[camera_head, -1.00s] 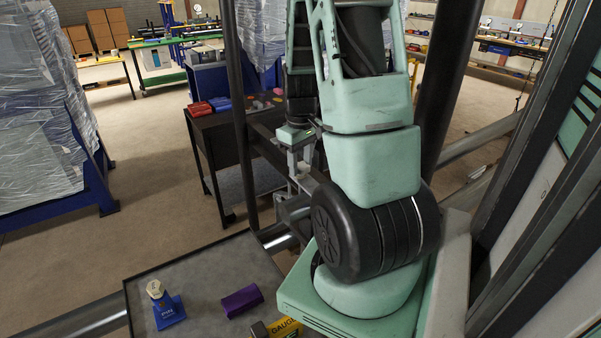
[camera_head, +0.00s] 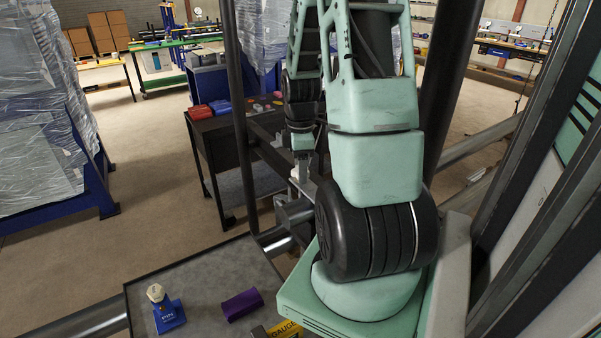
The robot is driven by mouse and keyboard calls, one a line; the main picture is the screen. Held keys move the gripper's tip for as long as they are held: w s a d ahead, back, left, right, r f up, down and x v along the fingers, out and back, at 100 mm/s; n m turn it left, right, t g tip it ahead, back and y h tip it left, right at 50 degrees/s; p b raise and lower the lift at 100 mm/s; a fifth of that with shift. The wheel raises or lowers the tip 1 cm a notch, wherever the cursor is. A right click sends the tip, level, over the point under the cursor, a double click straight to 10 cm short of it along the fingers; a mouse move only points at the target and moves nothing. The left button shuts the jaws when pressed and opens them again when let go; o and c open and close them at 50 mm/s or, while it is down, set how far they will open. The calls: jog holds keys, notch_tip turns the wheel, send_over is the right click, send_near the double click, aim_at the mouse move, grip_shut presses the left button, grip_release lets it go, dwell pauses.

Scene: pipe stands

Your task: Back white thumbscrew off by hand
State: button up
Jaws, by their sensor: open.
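My gripper (camera_head: 301,172) is small in the middle of the camera_head view, below my mint-green and black wrist. It is open, seen nearly edge-on, so the space between its fingers hardly shows. It points down just above a grey pipe fitting (camera_head: 293,212) beside the dark bench. A white thumbscrew cannot be made out at the fingers; my arm and the fitting crowd that spot. A white hexagonal knob (camera_head: 155,292) tops a blue stand (camera_head: 168,315) on the grey tray at bottom left, apart from my gripper. I cannot tell whether this is the thumbscrew.
The grey tray (camera_head: 215,268) also holds a purple block (camera_head: 241,305) and a yellow gauge box (camera_head: 287,329). A dark bench (camera_head: 215,140) carries red and blue cases. A dark upright post (camera_head: 241,120) stands left of my arm. Open floor lies left.

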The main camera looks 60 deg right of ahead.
notch_tip(320, 180, up, 6)
jog(key=p, duration=0.5)
jog(key=shift+r+p, duration=0.1)
jog(key=shift+p, duration=0.3)
notch_tip(320, 180, up, 17)
jog(key=b, duration=0.4)
jog(key=shift+r, duration=0.1)
